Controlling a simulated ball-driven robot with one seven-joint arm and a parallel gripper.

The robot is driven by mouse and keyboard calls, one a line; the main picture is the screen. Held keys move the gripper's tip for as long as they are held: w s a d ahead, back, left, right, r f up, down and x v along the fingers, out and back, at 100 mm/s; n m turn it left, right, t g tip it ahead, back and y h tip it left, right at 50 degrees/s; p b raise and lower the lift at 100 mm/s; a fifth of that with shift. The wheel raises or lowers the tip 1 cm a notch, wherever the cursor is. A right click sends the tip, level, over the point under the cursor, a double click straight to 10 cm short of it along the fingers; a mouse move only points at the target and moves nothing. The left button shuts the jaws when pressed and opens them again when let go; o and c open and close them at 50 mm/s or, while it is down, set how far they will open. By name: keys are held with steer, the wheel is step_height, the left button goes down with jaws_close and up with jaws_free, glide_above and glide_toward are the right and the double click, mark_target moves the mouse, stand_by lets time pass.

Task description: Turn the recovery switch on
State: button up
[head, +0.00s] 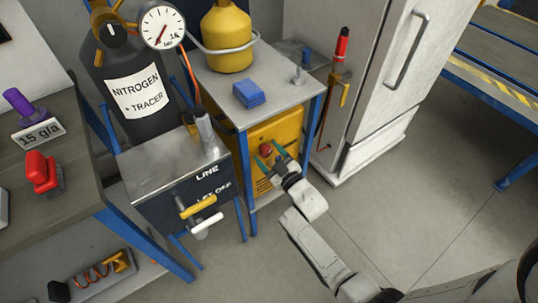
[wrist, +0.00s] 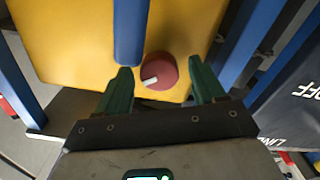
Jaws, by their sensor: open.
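The recovery switch is a round red knob with a white pointer mark on the front of a yellow machine (head: 285,131), which stands under a small blue-legged table. In the head view the knob (head: 265,149) sits just beyond my fingers. In the wrist view the knob (wrist: 160,70) lies between the two green fingertips, with its white mark pointing to the lower left. My gripper (head: 270,157) is open, with a finger on each side of the knob in the wrist view (wrist: 160,80). Whether the fingers touch the knob I cannot tell.
A grey box marked LINE (head: 180,185) with yellow and white handles stands left of my gripper. A white cabinet (head: 365,80) stands to the right. The floor (head: 400,190) at the right is clear.

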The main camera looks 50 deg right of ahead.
steer(key=shift+w, duration=0.1)
steer(key=shift+c, duration=0.5)
steer(key=c, duration=1)
steer(key=shift+o, duration=0.2)
steer(key=shift+m+p, duration=0.4)
steer(key=shift+m, duration=1.9)
steer(key=o, duration=1.1)
steer(key=shift+c, duration=0.2)
steer(key=v, duration=1.1)
steer(key=shift+w, duration=0.1)
